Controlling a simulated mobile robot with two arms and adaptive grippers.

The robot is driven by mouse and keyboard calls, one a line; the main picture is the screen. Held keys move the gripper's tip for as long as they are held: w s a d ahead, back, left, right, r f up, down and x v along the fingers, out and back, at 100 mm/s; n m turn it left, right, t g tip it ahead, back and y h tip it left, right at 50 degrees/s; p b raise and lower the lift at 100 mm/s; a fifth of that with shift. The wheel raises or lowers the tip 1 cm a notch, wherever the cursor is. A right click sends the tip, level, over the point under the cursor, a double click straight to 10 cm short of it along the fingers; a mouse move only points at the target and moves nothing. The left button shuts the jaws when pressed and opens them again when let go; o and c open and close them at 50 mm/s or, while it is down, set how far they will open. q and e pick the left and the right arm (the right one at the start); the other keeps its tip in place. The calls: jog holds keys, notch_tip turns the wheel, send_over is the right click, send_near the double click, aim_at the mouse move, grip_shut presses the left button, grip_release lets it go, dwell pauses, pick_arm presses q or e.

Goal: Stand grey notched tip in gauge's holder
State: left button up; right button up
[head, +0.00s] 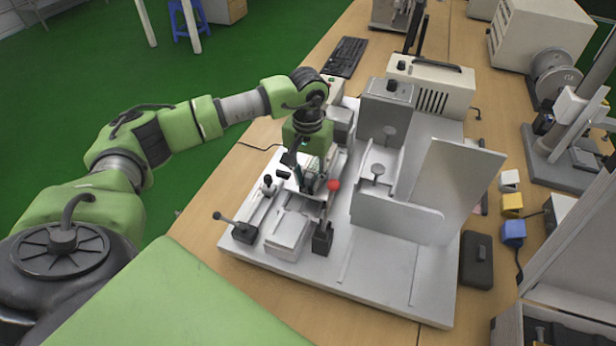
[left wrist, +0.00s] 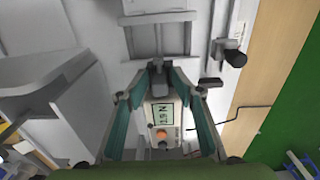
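My left gripper (head: 308,172) points down over the test stand. Its teal-padded fingers stand apart in the left wrist view (left wrist: 158,78). A small dark grey piece (left wrist: 158,80) shows between the fingertips there; I cannot tell whether it is the notched tip or part of the fixture, nor whether the fingers touch it. The gauge (left wrist: 163,116), with a lit display and an orange knob, shows below and between the fingers. In the head view, the gauge's holder and the tip are hidden or too small to make out by the gripper. My right gripper is in neither view.
The stand's pale base plate (head: 375,268) fills the table's middle. Upright grey panels (head: 455,190) stand right of the gripper. A red knob (head: 333,185) and a black-knobbed lever (head: 232,222) stand close by. A beige box (head: 430,88) is behind.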

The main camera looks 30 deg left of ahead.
aim_at(308, 177)
pick_arm(q)
jog(key=shift+s, duration=0.1)
jog(key=shift+r+p, duration=0.15)
jog(key=shift+p, duration=0.2)
jog(key=shift+r+p, duration=0.4)
jog(key=shift+p, duration=0.05)
notch_tip(308, 177, up, 12)
jog(key=b, duration=0.3)
